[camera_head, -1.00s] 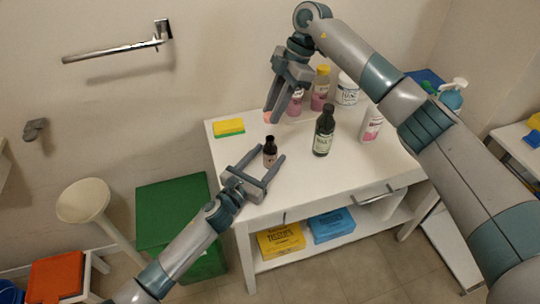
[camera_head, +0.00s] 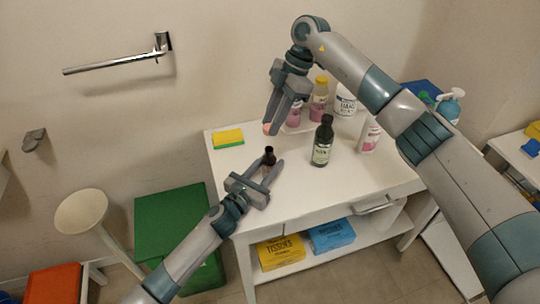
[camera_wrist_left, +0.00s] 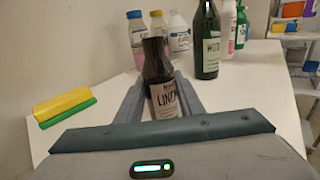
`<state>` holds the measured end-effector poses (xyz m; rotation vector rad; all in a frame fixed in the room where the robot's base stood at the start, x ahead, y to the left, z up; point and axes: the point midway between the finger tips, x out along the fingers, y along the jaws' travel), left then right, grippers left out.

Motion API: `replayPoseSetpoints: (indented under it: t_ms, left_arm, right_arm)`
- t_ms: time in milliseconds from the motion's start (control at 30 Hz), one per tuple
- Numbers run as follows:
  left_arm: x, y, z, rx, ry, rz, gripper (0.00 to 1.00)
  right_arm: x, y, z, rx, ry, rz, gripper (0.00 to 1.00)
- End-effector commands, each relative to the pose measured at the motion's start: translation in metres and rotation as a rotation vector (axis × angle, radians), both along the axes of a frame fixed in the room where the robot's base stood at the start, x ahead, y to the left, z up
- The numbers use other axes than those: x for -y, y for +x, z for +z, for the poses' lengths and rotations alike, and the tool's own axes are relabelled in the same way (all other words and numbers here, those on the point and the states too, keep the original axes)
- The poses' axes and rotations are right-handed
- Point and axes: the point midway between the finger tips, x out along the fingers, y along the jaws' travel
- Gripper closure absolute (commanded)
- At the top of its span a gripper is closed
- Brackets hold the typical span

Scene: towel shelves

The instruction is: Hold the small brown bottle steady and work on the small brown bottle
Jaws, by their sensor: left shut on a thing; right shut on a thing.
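The small brown bottle (camera_head: 269,157) stands upright near the left front of the white table (camera_head: 300,180). In the left wrist view it is close up, with a pale label (camera_wrist_left: 166,98). My left gripper (camera_head: 271,166) is shut on it from the front, one finger on each side; the fingers also show in the left wrist view (camera_wrist_left: 160,105). My right gripper (camera_head: 270,127) is above and behind the bottle, pointing down. It is shut on a small pinkish-orange thing (camera_head: 266,128) at its fingertips, too small to identify.
A dark green bottle (camera_head: 322,148) stands right of the brown bottle. A yellow and green sponge (camera_head: 228,138) lies at the left. A yellow-capped bottle (camera_head: 320,92), a white jar (camera_head: 345,100) and a white bottle (camera_head: 369,135) stand at the back and right. The front right tabletop is clear.

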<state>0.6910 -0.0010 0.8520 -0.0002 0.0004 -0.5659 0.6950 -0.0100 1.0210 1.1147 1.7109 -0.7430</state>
Motion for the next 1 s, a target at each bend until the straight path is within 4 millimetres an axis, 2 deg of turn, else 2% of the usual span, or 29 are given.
replayPoseSetpoints:
  t_ms: [400, 1000]
  left_arm:
    - [0.000, 0.000, 0.000, 0.000, 0.000, 0.000, 1.00]
    - [0.000, 0.000, 0.000, 0.000, 0.000, 0.000, 1.00]
  right_arm:
    - [0.000, 0.000, -0.045, -0.005, 0.004, -0.001, 0.96]
    - [0.000, 0.000, -0.047, -0.004, 0.005, -0.001, 0.96]
